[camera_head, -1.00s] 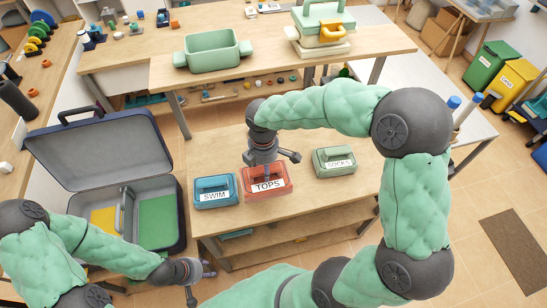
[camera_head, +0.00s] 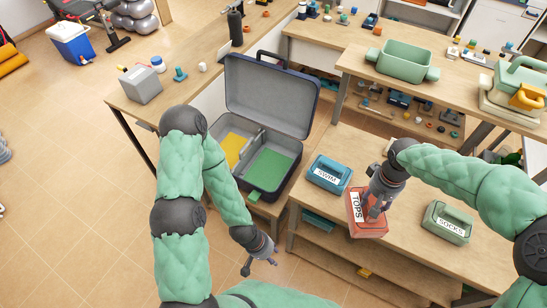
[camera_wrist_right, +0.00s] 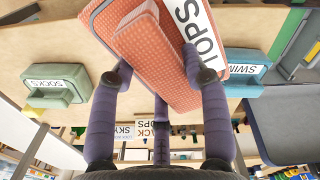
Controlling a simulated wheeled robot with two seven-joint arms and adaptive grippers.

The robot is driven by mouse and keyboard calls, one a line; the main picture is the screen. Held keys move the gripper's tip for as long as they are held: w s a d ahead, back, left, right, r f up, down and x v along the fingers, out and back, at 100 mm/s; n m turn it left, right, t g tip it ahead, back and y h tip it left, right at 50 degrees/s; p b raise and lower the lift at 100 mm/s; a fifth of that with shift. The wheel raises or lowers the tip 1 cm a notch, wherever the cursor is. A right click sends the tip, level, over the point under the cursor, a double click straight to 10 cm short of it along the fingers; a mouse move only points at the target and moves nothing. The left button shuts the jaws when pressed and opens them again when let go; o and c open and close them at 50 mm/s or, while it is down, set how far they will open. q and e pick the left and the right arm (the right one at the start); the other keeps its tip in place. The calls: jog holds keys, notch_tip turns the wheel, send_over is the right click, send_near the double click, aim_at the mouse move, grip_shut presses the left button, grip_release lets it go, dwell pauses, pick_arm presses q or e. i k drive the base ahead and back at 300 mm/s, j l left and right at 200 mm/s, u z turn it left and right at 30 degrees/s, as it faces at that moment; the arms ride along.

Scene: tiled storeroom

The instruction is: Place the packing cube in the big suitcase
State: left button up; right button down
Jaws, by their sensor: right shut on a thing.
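The open big suitcase (camera_head: 307,122) stands left of the work table, its lid up. Yellow lining (camera_head: 233,148) and a green panel (camera_head: 270,168) show on either side of its grey divider. My right gripper (camera_head: 375,212) is shut on the red TOPS packing cube (camera_head: 368,228); the cube is turned, with its label toward the left. In the right wrist view the cube (camera_wrist_right: 150,50) sits tilted between the fingers (camera_wrist_right: 160,85). It seems raised off the table. My left gripper (camera_head: 260,265) is open and empty, low in front of the suitcase.
A blue SWIM cube (camera_head: 330,174) lies between suitcase and red cube. A green SOCKS cube (camera_head: 447,222) lies to the right on the table (camera_head: 345,150). A green bin (camera_head: 402,62) stands on the back table.

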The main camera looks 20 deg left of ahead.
aim_at(230, 153)
jog(key=i+j+u, duration=0.1)
jog(key=j, duration=0.35)
jog(key=i+j, duration=0.15)
jog(key=j, duration=0.3)
jog(key=i+j+u, duration=0.15)
jog(key=j, duration=0.25)
jog(key=i+j+u, duration=0.1)
jog(key=j, duration=0.35)
jog(key=i+j+u, duration=0.1)
jog(key=j, duration=0.3)
jog(key=i+j, duration=0.25)
jog(key=j, duration=0.15)
jog(key=i+j+u, duration=0.15)
jog(key=j, duration=0.25)
